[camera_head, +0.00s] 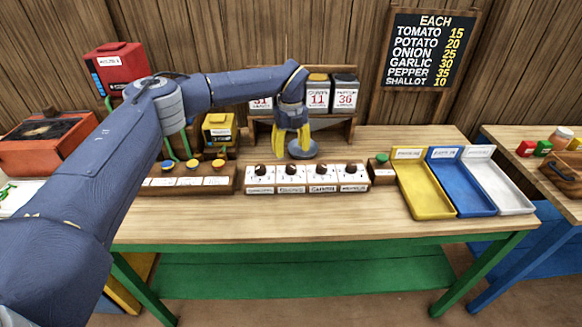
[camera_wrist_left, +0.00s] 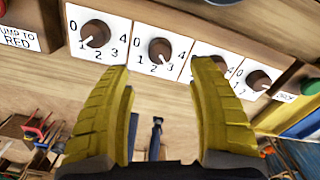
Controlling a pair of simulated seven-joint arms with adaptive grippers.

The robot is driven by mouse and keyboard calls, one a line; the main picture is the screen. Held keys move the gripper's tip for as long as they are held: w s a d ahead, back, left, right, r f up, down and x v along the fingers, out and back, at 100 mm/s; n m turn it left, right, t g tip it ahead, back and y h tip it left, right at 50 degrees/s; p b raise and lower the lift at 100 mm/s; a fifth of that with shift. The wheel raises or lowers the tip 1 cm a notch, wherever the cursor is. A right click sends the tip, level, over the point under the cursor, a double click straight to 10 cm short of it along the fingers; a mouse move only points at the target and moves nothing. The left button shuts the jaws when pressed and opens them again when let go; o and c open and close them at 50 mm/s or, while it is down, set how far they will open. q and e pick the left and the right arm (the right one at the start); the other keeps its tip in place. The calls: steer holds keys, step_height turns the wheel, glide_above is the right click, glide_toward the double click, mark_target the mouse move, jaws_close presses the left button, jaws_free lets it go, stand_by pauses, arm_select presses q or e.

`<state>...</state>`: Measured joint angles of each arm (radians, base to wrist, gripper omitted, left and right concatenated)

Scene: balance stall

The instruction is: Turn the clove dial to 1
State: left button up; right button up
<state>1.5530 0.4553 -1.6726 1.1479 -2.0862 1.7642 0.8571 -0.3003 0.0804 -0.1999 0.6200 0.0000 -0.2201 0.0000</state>
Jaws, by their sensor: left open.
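A row of white dial panels with dark round knobs stands on the table's middle. In the head view they include the first dial (camera_head: 261,170), second (camera_head: 291,171), third (camera_head: 322,171) and fourth (camera_head: 351,170). Their name labels are too small to read, so I cannot tell which is clove. In the left wrist view the first dial (camera_wrist_left: 95,33) points near 1 and the second (camera_wrist_left: 158,49) towards 3. The third (camera_wrist_left: 208,68) is partly covered by a finger. My left gripper (camera_head: 293,150) is open and empty above the row, also visible in the wrist view (camera_wrist_left: 162,72).
A wooden button box (camera_head: 187,190) stands left of the dials, and a green button (camera_head: 382,159) to their right. Yellow (camera_head: 427,205), blue (camera_head: 470,203) and white (camera_head: 513,200) trays stand at right. The front tabletop is clear.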

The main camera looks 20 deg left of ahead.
mark_target(291, 166)
arm_select(q)
steer(key=shift+f, duration=3.95)
steer(key=shift+c, duration=0.5)
jaws_close()
